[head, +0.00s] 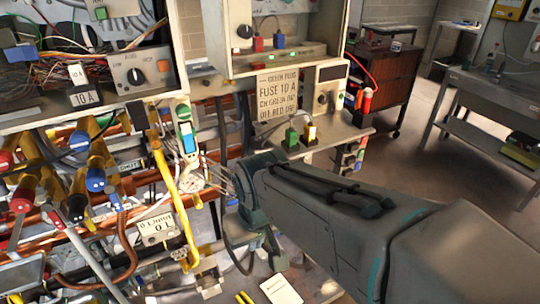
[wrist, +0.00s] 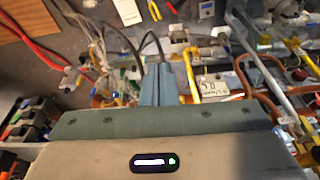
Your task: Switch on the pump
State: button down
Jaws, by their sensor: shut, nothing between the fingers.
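My gripper (wrist: 160,72) shows in the wrist view as two blue-grey fingers pressed together, with nothing between them. In the head view my arm reaches in from the lower right, and its end is beside the copper piping; the fingertips are hard to make out there. A narrow switch unit (head: 187,137) with a green top and a blue-and-white rocker stands left of my arm, apart from it. I cannot tell whether it belongs to the pump, or which way it is set. No part is clearly recognisable as the pump.
Copper pipes (head: 85,250) and several yellow, red and blue valve handles crowd the left. A panel with a "FUSE 10 A" label (head: 277,97) stands behind my arm. Open floor (head: 425,150) lies at right, beside a metal table (head: 480,100).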

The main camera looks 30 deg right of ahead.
jog(key=shift+w+d, duration=0.1)
jog(key=shift+w, duration=0.1)
jog(key=w+d+f+n+t+b, duration=1.3)
jog(key=w+d+f+n+b, duration=0.4)
jog(key=b, duration=1)
jog(key=w+d+n, duration=0.1)
jog(key=w+d, duration=0.1)
jog(key=shift+w+d+n+t+b, duration=0.25)
jog(key=shift+d+n+t+b, duration=0.05)
jog(key=shift+d+t+b, duration=0.1)
